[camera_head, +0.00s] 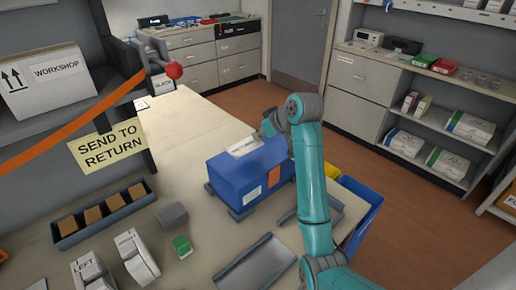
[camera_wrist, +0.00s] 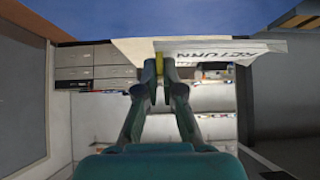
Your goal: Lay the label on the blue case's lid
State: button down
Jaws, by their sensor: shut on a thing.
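The blue case (camera_head: 236,178) stands on the table with its lid up and a small white tag on its front side. A white label (camera_head: 243,147) shows at the top of the case, over the lid. In the wrist view the label (camera_wrist: 225,48) has large dark lettering that reads RETURN. My gripper (camera_head: 262,134) is at the label's far right edge; in the wrist view its fingertips (camera_wrist: 160,68) are shut on the label's edge. A blue surface (camera_wrist: 200,18) fills the top of that view. I cannot tell whether the label touches the lid.
A yellow SEND TO RETURN sign (camera_head: 108,146) hangs at the left. A dark tray of brown blocks (camera_head: 104,213), a green item (camera_head: 182,245) and a grey tray (camera_head: 256,264) lie on the table. A blue bin (camera_head: 360,205) stands right of my arm.

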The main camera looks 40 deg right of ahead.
aim_at(259, 154)
jog(key=shift+f, duration=2.5)
jog(key=shift+f, duration=0.1)
jog(key=c, duration=1.3)
grip_release()
jog(key=v, duration=1.2)
jog(key=shift+a, duration=0.1)
